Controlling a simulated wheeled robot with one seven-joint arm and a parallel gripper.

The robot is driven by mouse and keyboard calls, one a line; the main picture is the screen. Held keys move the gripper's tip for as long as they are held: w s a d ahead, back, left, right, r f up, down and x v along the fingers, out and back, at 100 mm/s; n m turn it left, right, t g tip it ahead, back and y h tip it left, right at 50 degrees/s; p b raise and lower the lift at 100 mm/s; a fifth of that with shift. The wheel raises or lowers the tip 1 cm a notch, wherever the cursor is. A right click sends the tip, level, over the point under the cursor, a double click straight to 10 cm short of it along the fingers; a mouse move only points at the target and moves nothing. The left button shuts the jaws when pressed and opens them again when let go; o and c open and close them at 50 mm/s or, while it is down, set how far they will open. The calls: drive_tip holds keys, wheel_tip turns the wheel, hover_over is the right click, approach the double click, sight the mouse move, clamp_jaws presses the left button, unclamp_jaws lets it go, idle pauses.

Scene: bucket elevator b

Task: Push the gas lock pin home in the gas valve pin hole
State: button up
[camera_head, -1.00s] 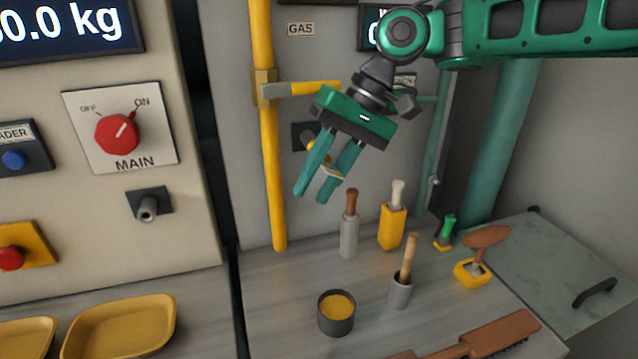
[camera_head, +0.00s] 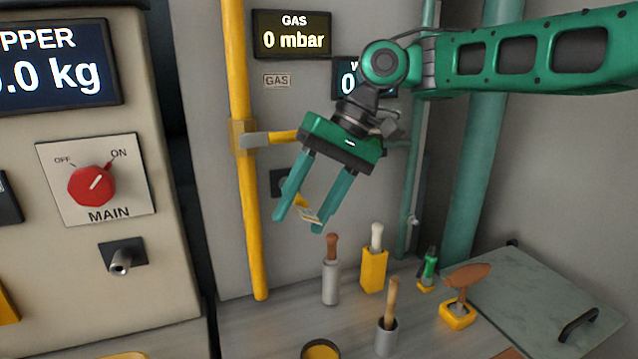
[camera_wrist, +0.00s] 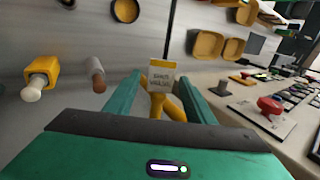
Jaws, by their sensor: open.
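The gas lock pin is yellow with a small printed tag. In the head view its yellow part (camera_head: 299,199) and tag show between my fingers, in front of a dark square plate (camera_head: 278,183) on the grey panel, which looks like the pin hole's mount. The pin also shows in the wrist view (camera_wrist: 160,104), between the fingers, with its tag beyond. My gripper (camera_head: 298,224) is open, with a finger on either side of the pin. The hole itself is hidden, so I cannot tell how deep the pin sits.
A yellow gas pipe (camera_head: 246,215) with a lever valve (camera_head: 268,138) runs close left of my gripper. Below stand a grey holder (camera_head: 330,285), a yellow holder (camera_head: 373,270) and other handled tools on the bench. The gas display (camera_head: 292,36) reads 0 mbar.

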drive_tip(key=v, duration=0.7)
drive_tip(key=shift+w, duration=0.1)
drive_tip(key=shift+d+f, duration=0.1)
drive_tip(key=d+f+m+t+h, duration=0.1)
drive_tip(key=d+f, duration=0.3)
drive_tip(key=d, duration=0.4)
drive_tip(key=d+f+m+t+h, duration=0.1)
drive_tip(key=d+f+m, duration=0.2)
drive_tip(key=d, duration=0.5)
drive_tip(key=d+f+m+t+h, duration=0.1)
drive_tip(key=d+f+m, duration=0.2)
drive_tip(key=d+f, duration=0.2)
drive_tip(key=shift+s+d+f, duration=0.1)
drive_tip(key=shift+s+d, duration=0.1)
drive_tip(key=shift+d, duration=0.55)
drive_tip(key=shift+s+d+f, duration=0.1)
drive_tip(key=shift+s+d, duration=0.05)
drive_tip(key=shift+d, duration=0.55)
drive_tip(key=s+d+f+m, duration=0.1)
drive_tip(key=s+d+f, duration=0.2)
drive_tip(key=s+d, duration=0.3)
drive_tip(key=s+d+f+m+h, duration=0.1)
drive_tip(key=s+d+f+m, duration=0.1)
drive_tip(key=s+d+f, duration=0.2)
drive_tip(key=s+d+f+m+h, duration=0.1)
drive_tip(key=s+d+f, duration=0.3)
drive_tip(key=s+d, duration=0.5)
drive_tip(key=shift+s+d+m, duration=0.3)
drive_tip(key=shift+s, duration=0.75)
